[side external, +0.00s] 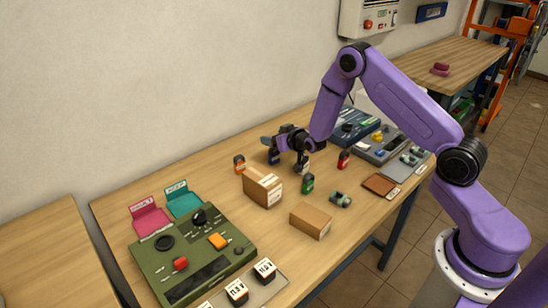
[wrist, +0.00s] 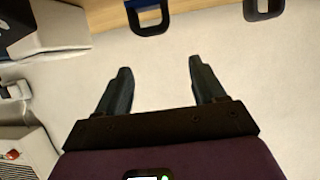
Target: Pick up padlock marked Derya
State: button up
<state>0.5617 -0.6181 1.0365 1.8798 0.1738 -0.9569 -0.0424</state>
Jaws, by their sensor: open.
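Several small padlocks stand on the wooden table in the side external view: an orange one (side external: 239,164), a dark blue one (side external: 274,157), a green one (side external: 308,184) and a red one (side external: 344,160). A pale one (side external: 305,168) is partly hidden below my wrist. Their names are too small to read, so I cannot tell which is marked Derya. My gripper (side external: 268,141) is just above the dark blue padlock, pointing left. In the wrist view my gripper (wrist: 160,75) is open and empty.
Two cardboard boxes (side external: 262,187) (side external: 311,220) stand near the padlocks. A green control panel (side external: 193,255) fills the left end of the table (side external: 120,207). Grey devices (side external: 381,146) and a brown pad (side external: 379,184) lie on the right. The wall rises behind.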

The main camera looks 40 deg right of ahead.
aim_at(274, 155)
jog(key=shift+f, duration=0.8)
jog(key=f, duration=0.1)
jog(key=w+f, duration=0.1)
jog(key=f, duration=0.1)
jog(key=shift+w+f, duration=0.15)
jog(key=shift+f, duration=0.05)
jog(key=shift+x, duration=0.85)
jog(key=c, duration=1.1)
